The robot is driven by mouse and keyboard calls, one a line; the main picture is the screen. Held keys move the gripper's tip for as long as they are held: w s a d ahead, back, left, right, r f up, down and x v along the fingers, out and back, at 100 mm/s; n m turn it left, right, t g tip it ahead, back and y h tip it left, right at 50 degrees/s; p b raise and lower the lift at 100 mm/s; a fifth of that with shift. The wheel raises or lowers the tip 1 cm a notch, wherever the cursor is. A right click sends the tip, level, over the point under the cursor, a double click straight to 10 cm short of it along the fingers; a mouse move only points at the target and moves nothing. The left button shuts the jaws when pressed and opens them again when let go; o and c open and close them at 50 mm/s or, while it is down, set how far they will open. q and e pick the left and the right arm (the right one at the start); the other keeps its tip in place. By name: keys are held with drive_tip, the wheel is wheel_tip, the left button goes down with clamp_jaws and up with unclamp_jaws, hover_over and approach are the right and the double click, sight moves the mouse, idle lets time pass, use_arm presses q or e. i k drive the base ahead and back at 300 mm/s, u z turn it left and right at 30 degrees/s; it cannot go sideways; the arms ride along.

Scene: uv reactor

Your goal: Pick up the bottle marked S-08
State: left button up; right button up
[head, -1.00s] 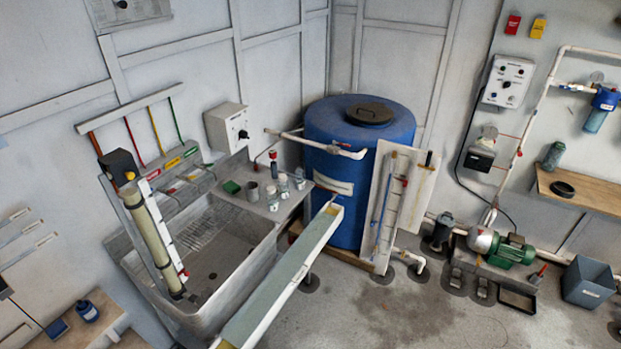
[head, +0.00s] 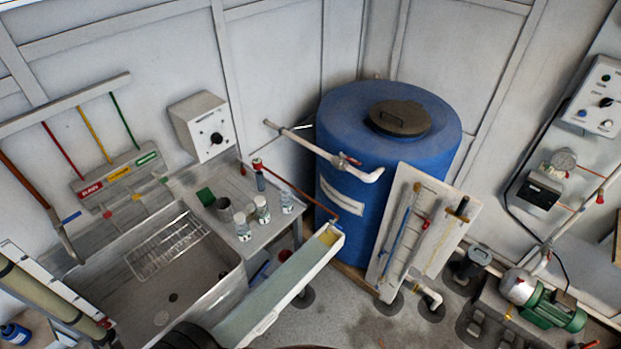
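Three small clear bottles with white labels stand upright in a group on the grey drainboard beside the sink: a left bottle (head: 243,226), a middle bottle (head: 262,209) and a right bottle (head: 287,202). The label print is too small to read, so I cannot tell which is S-08. Neither of my grippers can be made out. A dark rounded shape cuts into the bottom edge left of centre; I cannot tell what it is.
The sink (head: 222,282) lies in front. A long pale trough (head: 285,288) runs to the right, beside the blue tank (head: 345,150).

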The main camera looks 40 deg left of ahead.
sight(286, 197)
drive_tip(key=i, duration=1.2)
drive_tip(key=u, duration=3.25)
